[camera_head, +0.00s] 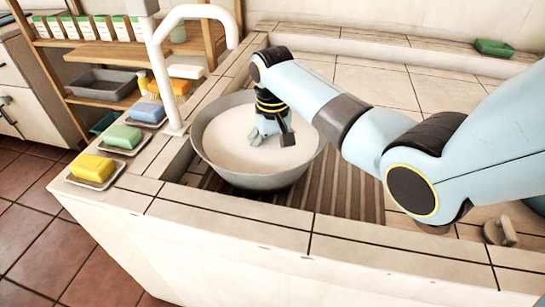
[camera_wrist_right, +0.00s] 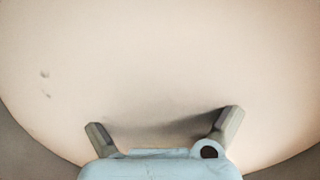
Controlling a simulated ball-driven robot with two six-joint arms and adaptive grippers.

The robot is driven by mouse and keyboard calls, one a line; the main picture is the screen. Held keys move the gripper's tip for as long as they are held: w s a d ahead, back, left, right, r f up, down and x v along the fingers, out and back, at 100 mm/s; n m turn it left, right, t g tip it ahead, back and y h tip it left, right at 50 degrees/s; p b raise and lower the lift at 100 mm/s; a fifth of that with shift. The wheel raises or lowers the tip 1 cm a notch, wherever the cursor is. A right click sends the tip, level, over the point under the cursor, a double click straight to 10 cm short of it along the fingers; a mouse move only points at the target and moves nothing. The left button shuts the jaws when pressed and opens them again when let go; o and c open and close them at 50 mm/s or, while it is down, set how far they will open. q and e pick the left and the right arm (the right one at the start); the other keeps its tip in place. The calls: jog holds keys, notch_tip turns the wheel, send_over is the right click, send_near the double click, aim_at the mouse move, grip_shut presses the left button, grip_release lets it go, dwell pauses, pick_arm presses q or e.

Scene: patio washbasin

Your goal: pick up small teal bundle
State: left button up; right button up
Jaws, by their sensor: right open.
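I cannot make out a small teal bundle for certain in either view. My right gripper (camera_head: 270,138) reaches down into a grey metal basin (camera_head: 252,182) filled with a smooth pale content. In the right wrist view its two fingers (camera_wrist_right: 162,120) stand wide apart with nothing between them. They cast a shadow on the pale surface (camera_wrist_right: 160,50), which shows two small grey specks at the left. Whether the fingers touch the surface is unclear. My left gripper is out of view.
A white faucet (camera_head: 172,75) arches beside the basin. Yellow (camera_head: 92,167), green (camera_head: 122,136) and blue (camera_head: 147,111) soap-like blocks sit on dishes along the left ledge. The tiled counter behind the basin is mostly clear.

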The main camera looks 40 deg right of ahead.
aim_at(272, 147)
jog(key=shift+c, duration=0.4)
jog(key=c, duration=1.3)
notch_tip(272, 147, up, 10)
jog(key=shift+p, duration=0.85)
